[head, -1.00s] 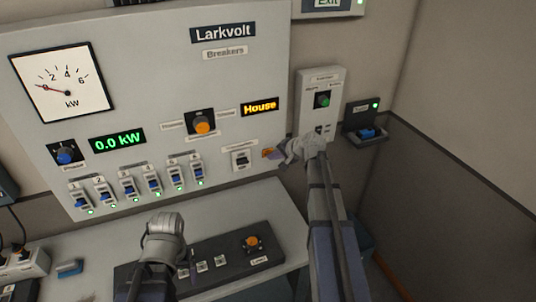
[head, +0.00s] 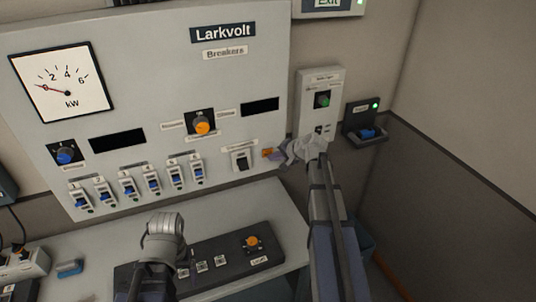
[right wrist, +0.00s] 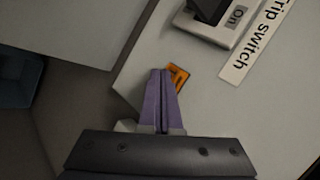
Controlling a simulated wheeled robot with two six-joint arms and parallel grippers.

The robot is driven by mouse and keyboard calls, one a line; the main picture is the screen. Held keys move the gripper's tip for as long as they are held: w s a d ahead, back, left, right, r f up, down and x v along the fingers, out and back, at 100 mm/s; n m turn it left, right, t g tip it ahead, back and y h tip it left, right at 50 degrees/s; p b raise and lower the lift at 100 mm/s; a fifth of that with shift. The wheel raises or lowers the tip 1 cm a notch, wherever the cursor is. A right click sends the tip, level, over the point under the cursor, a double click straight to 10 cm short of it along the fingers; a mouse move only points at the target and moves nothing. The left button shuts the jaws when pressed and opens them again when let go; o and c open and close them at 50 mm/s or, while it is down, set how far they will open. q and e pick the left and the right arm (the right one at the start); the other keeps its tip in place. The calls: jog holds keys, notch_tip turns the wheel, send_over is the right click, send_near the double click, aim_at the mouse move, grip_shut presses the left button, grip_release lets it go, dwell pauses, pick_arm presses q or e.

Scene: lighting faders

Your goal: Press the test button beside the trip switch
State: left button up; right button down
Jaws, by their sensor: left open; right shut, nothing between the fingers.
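The trip switch (head: 241,160) is a dark rocker in a pale frame low on the right of the breaker panel. Its name label and "On" mark show beside it in the right wrist view (right wrist: 205,22). The orange test button (head: 267,153) is just right of it, by the panel's edge. My right gripper (head: 277,156) is shut and empty, its purple fingertips at the button. In the right wrist view the tips (right wrist: 160,74) overlap part of the orange button (right wrist: 179,77) and seem to touch it. My left gripper (head: 183,270) is open above the desk, partly hidden by its wrist.
The panel's two displays (head: 117,142) are dark. A row of blue breakers (head: 150,180) and an orange knob (head: 202,127) sit left of the trip switch. A small box with a green knob (head: 322,100) is at the right. A dark console (head: 225,250) lies on the desk.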

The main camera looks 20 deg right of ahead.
jog(key=shift+s, duration=0.25)
jog(key=s, duration=0.5)
jog(key=shift+a, duration=0.1)
dwell(0.4)
jog(key=shift+a, duration=0.1)
dwell(0.5)
jog(key=s+a+f+n+g+b, duration=0.1)
jog(key=s+a+f+n+g, duration=0.25)
jog(key=a, duration=0.65)
jog(key=s+a+f+n+g+b, duration=0.2)
jog(key=s+a+f+n, duration=0.25)
jog(key=a, duration=0.45)
jog(key=s+a+f+n+g+h+b, duration=0.1)
jog(key=s+a+f+n+g+h, duration=0.1)
jog(key=s, duration=0.5)
jog(key=s+a+f+n+g+h+b, duration=0.1)
jog(key=s+a+f+n+g+h, duration=0.1)
jog(key=s+a+n, duration=0.3)
jog(key=s+a+f+h, duration=0.1)
jog(key=s+a, duration=0.1)
jog(key=s, duration=0.1)
jog(key=shift+s+a, duration=0.15)
jog(key=shift+s, duration=0.05)
